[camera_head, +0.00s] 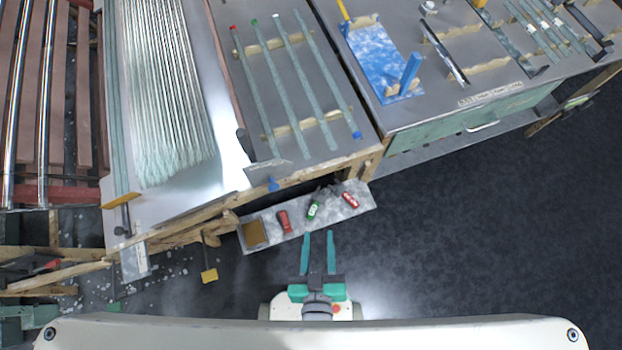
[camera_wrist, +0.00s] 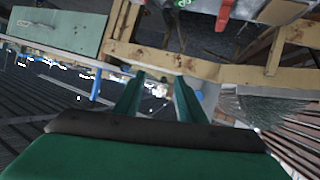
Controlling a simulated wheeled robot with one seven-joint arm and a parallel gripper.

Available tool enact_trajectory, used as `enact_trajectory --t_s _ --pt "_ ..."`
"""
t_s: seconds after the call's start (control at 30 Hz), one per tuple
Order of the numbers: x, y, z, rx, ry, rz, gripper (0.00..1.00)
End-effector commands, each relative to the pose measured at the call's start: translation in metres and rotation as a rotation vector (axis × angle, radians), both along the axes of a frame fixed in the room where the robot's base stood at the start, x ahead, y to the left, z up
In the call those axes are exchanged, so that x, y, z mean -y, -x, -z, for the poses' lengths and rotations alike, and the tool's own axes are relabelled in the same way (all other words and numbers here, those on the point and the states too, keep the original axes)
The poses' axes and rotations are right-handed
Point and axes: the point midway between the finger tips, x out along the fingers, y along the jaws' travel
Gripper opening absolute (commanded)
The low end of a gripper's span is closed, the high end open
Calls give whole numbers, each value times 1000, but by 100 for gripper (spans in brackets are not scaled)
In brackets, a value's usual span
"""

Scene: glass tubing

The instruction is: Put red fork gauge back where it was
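Two red tools lie on the narrow grey shelf below the bench: a plain red one (camera_head: 284,221) left of a green one (camera_head: 313,210), and a red one with white marks (camera_head: 350,201) at the right. I cannot tell which of them is the red fork gauge. In the wrist view a red piece (camera_wrist: 226,14) shows at the top edge, with part of a green one (camera_wrist: 182,3) beside it. My gripper (camera_head: 318,236) is open and empty, its two fingers apart, just in front of the shelf. In the wrist view the gripper (camera_wrist: 158,85) has nothing between its fingers.
The shelf (camera_head: 262,217) also bears a brown square (camera_head: 254,233) at its left end. Above it, the bench (camera_head: 290,30) carries several glass tubes with coloured ends. Wooden beams (camera_head: 180,235) run along the bench front. The dark floor (camera_head: 470,250) to the right is clear.

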Motion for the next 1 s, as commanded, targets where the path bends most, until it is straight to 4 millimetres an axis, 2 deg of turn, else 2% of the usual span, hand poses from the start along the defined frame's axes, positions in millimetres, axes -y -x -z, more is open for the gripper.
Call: enact_trajectory --t_s 0.03,0.1,0.2,0.3,1.0 --pt "-5 10 -16 35 -35 4 37" --pt "-11 18 -37 85 -81 10 37" --pt "-16 25 -58 136 -128 17 37" --pt "-19 29 -69 164 -152 21 37" --pt "-19 29 -71 169 -156 20 37"
